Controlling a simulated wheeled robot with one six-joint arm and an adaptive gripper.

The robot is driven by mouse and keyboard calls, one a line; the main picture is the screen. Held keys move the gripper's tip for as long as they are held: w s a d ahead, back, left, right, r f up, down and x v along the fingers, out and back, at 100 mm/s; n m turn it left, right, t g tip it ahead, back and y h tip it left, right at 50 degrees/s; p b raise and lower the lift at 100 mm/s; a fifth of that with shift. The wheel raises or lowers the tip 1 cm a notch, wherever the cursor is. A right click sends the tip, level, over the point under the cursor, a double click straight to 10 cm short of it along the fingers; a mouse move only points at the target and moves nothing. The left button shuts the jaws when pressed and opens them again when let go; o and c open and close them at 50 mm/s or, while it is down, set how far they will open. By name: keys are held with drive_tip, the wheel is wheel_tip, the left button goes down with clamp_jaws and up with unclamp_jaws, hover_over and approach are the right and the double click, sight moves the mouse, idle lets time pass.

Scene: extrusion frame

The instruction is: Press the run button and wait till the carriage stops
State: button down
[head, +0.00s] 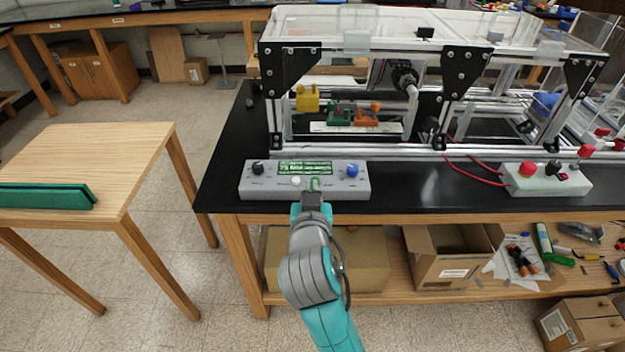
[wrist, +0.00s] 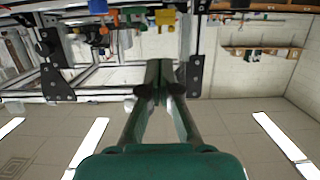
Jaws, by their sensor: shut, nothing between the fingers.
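A grey control box (head: 256,190) sits at the front edge of the black bench. It has a green lit display (head: 305,167), a black knob (head: 258,168), a white button (head: 296,181) and a blue knob (head: 351,170). My gripper (head: 314,184) is shut and empty, its fingertips over the box's front part, just right of the white button. I cannot tell whether they touch the box. The shut fingers also show in the wrist view (wrist: 157,90). Inside the extrusion frame (head: 350,150) is a yellow block (head: 307,98); I cannot tell which part is the carriage.
Green and orange pieces (head: 366,115) rest on a pale strip inside the frame. A second box (head: 546,180) with a red button and red wires stands to the right. A wooden table (head: 100,160) holding a green item (head: 45,196) stands at left, with open floor between.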

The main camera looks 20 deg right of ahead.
drive_tip(key=shift+w, duration=0.1)
hover_over(312, 177)
drive_tip(key=s+a, duration=0.1)
drive_tip(key=s, duration=0.3)
wheel_tip(312, 177, down, 2)
drive_tip(key=f, duration=0.1)
drive_tip(key=w+f, duration=0.1)
drive_tip(key=f, duration=0.1)
drive_tip(key=shift+f, duration=0.7)
drive_tip(key=shift+f, duration=0.1)
